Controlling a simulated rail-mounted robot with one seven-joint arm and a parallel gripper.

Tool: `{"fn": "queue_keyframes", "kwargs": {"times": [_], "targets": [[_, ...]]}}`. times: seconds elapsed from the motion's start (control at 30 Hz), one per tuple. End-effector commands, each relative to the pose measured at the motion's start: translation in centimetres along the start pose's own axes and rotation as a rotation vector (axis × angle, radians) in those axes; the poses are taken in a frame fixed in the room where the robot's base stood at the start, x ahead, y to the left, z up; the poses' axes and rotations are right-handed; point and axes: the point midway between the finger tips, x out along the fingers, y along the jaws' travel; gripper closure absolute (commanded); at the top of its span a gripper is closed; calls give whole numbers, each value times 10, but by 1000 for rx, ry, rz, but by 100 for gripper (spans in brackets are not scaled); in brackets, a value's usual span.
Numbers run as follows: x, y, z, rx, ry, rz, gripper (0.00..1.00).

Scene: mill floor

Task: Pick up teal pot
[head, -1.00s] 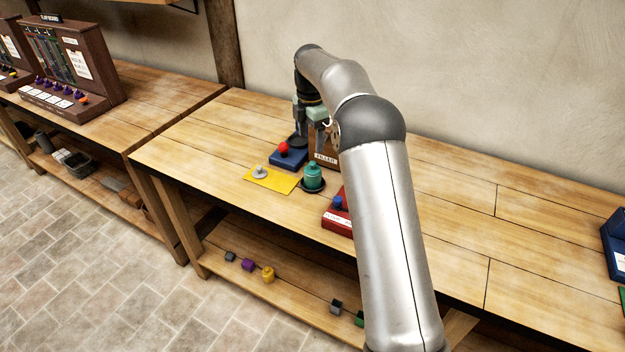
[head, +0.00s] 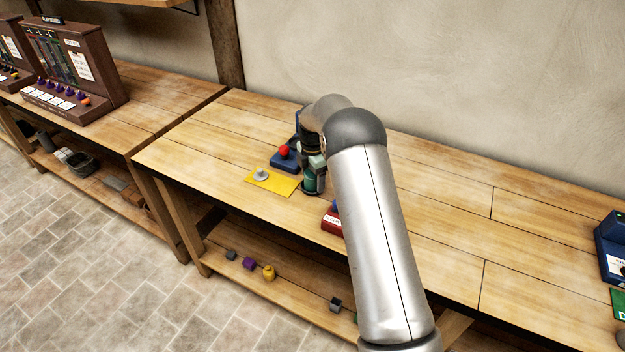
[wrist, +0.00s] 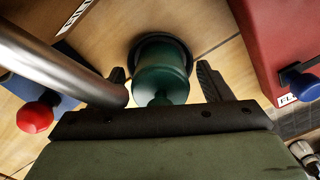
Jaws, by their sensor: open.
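The teal pot (wrist: 161,78) stands upright on a dark round base on the bench. In the head view only part of the pot (head: 310,184) shows below my gripper. My gripper (wrist: 162,80) is open in the wrist view. Its two dark fingers lie on the left and right of the pot with gaps showing. A grey metal tube crosses in front of the left finger and partly hides it. In the head view my arm hides most of the gripper.
A red-knobbed blue box (head: 284,160) and a yellow sheet with a grey knob (head: 270,182) lie left of the pot. A red box with a blue knob (wrist: 285,45) stands on its other side.

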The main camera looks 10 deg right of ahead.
Motion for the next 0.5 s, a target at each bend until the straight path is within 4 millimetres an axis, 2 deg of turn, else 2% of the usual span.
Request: {"fn": "queue_keyframes", "kwargs": {"times": [0.17, 0.2, 0.43, 0.5], "targets": [[1, 0, 0, 0, 0, 1, 28], [1, 0, 0, 0, 0, 1, 31], [0, 0, 0, 0, 0, 1, 94], [-1, 1, 0, 0, -1, 3, 94]]}}
